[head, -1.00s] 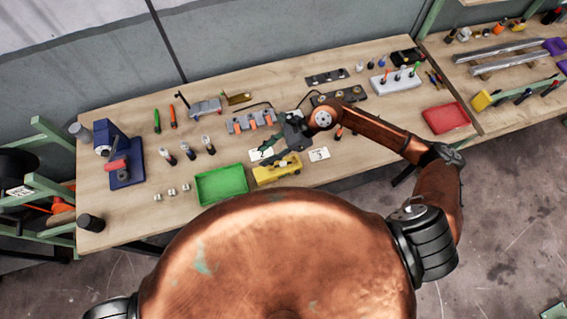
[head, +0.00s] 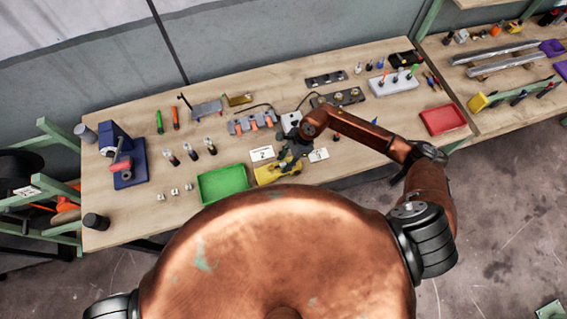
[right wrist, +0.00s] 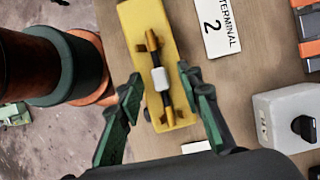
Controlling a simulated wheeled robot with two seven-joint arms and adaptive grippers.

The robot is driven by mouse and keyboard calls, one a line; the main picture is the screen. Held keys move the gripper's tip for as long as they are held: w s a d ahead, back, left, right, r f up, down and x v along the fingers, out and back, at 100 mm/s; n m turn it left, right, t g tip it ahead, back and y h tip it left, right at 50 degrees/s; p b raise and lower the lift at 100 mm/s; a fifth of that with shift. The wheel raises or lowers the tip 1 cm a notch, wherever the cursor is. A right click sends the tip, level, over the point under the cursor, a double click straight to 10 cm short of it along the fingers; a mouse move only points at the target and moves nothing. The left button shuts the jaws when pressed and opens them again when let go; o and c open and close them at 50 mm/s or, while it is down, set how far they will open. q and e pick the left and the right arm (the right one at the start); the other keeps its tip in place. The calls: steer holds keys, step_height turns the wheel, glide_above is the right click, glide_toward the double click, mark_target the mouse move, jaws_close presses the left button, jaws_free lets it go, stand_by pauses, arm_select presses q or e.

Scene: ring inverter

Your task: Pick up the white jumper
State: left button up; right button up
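The white jumper (right wrist: 159,78) shows in the right wrist view as a short white sleeve with dark ends, lying along a yellow holder (right wrist: 142,22) between its upright prongs. The yellow holder also shows in the head view (head: 265,176) beside the green tray, but the jumper cannot be made out there. My right gripper (right wrist: 160,82) is open, with one green finger on each side of the jumper and visible gaps between. In the head view my right gripper (head: 289,163) is over the right part of the holder. My left gripper is out of view.
A card marked terminal 2 (right wrist: 216,26) lies beside the holder. A grey block with a black knob (right wrist: 285,118) stands to the right in the wrist view. A green tray (head: 222,184), a blue vise (head: 125,160) and a red tray (head: 442,120) stand on the bench.

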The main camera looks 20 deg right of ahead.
steer(key=shift+c, duration=0.6)
jaws_close()
